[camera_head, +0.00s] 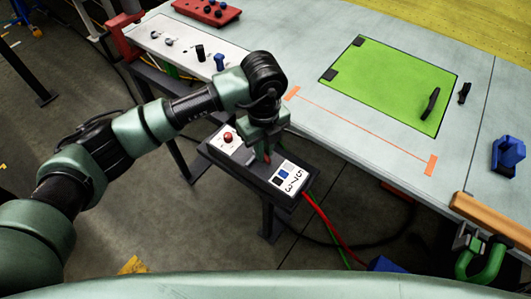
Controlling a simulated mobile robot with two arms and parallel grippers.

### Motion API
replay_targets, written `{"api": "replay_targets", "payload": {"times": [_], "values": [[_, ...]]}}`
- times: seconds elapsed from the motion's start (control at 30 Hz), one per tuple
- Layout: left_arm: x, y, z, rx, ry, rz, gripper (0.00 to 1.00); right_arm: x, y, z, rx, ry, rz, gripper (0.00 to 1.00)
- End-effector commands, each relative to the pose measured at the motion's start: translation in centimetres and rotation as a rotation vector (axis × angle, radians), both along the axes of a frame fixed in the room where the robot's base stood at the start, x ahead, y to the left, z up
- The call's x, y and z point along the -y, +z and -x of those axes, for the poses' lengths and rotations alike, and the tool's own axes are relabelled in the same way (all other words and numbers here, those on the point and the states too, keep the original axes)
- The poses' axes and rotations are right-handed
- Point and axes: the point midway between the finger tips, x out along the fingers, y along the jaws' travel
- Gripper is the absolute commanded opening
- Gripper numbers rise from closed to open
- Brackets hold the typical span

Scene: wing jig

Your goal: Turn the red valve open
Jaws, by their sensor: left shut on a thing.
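My left gripper (266,148) reaches down onto a dark box (243,172) on a stand beside the table. It is shut on a small red part, which I take to be the red valve (267,158). Most of that part is hidden by the gripper, so I cannot tell how far it is turned. A red round knob (228,137) sits on a white plate on the same box, left of the gripper. My right gripper is out of view.
The large pale table (330,138) bears a green panel (395,85) with black handles. A white plate with knobs (180,42) and a red block (207,10) lie at the back left. Red and green hoses (325,222) run below the box. A green clamp (483,265) is at right.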

Motion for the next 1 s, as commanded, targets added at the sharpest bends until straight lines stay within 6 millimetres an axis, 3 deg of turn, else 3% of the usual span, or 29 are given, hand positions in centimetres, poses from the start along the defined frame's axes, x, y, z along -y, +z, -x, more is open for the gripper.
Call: {"api": "replay_targets", "payload": {"times": [0.03,1.0], "values": [[-0.1,-0.6,-0.1,0.005,-0.044,0.001,0.00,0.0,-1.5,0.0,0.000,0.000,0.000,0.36],[-2.3,-0.4,0.1,0.005,-0.944,0.000,0.00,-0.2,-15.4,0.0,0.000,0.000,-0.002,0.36]]}}
